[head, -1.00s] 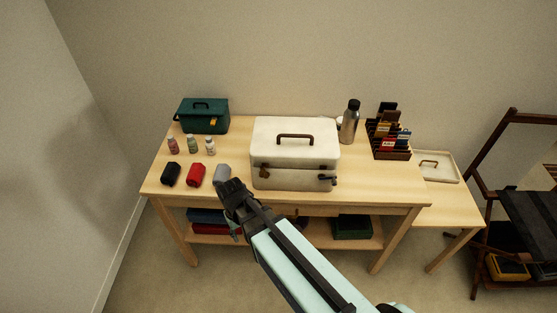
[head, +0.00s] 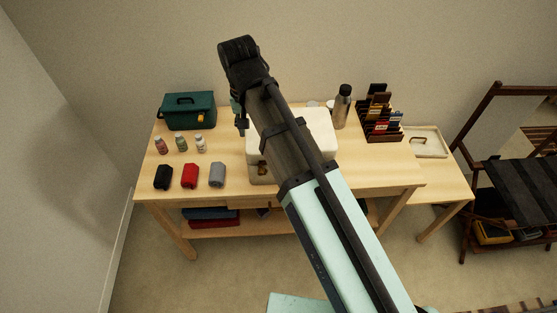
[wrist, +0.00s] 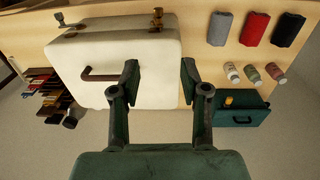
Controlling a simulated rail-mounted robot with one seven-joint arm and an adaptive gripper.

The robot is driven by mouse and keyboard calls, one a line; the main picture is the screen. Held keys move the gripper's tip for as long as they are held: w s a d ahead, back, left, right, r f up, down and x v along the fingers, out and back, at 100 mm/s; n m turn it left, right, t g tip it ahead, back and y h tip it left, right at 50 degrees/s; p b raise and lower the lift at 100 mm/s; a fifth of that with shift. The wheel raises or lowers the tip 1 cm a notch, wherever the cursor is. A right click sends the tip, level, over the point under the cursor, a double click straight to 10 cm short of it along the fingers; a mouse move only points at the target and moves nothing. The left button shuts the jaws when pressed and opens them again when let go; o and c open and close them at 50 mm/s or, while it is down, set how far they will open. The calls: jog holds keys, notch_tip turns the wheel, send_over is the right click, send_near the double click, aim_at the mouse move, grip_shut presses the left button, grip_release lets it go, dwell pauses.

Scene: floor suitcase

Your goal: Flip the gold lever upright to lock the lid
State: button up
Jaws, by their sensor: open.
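The white case (wrist: 110,60) stands on the table with its lid down. In the wrist view, a gold latch piece (wrist: 157,18) is on its front edge near one corner; it also shows in the head view (head: 263,169). A second brass-coloured latch with a sideways arm (wrist: 66,22) is near the other front corner. Which is the lever is hard to tell.
A green toolbox (head: 188,111), small bottles (head: 181,144) and black, red (head: 190,176) and grey rolls are left of the case. A steel bottle (head: 342,107) and a rack (head: 380,120) are at the right.

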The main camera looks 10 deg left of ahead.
aim_at(260, 170)
jog(key=f+p, duration=0.1)
jog(key=f, duration=0.4)
jog(key=d+f+p, duration=0.1)
jog(key=f, duration=0.5)
jog(key=f+p, duration=0.2)
jog(key=f, duration=0.4)
jog(key=shift+s+d+f, duration=0.15)
jog(key=shift+s+f, duration=0.05)
jog(key=shift+s, duration=0.15)
jog(key=shift+c, duration=0.3)
grip_shut()
